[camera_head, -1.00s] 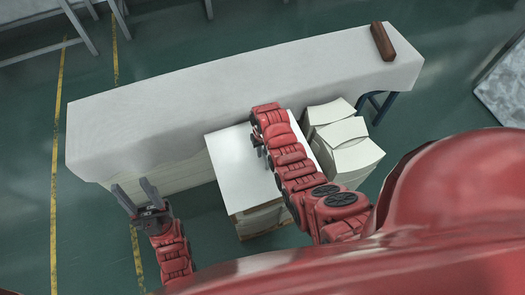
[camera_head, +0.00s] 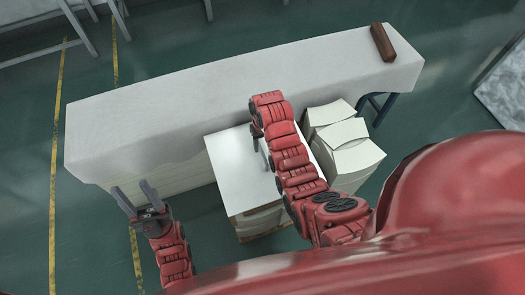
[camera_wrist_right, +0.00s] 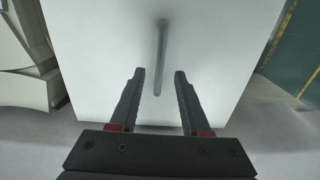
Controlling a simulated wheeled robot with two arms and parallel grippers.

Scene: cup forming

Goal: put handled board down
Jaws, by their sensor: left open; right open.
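The handled board is a white rectangular board (camera_head: 233,163) with a thin grey bar handle (camera_wrist_right: 161,60) on its top. It lies on a stack of sheets in front of the long table. My right gripper (camera_wrist_right: 160,75) is open and empty above the board, with the handle between and beyond its fingers in the right wrist view. In the head view the right arm covers part of the board and most of that gripper. My left gripper (camera_head: 133,190) is open and empty, left of the board and near the table's front edge.
A long table with a white cover (camera_head: 180,105) stands behind the board, mostly bare. A brown block (camera_head: 383,42) lies at its right end. Stacks of curved pale sheets (camera_head: 348,150) stand right of the board.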

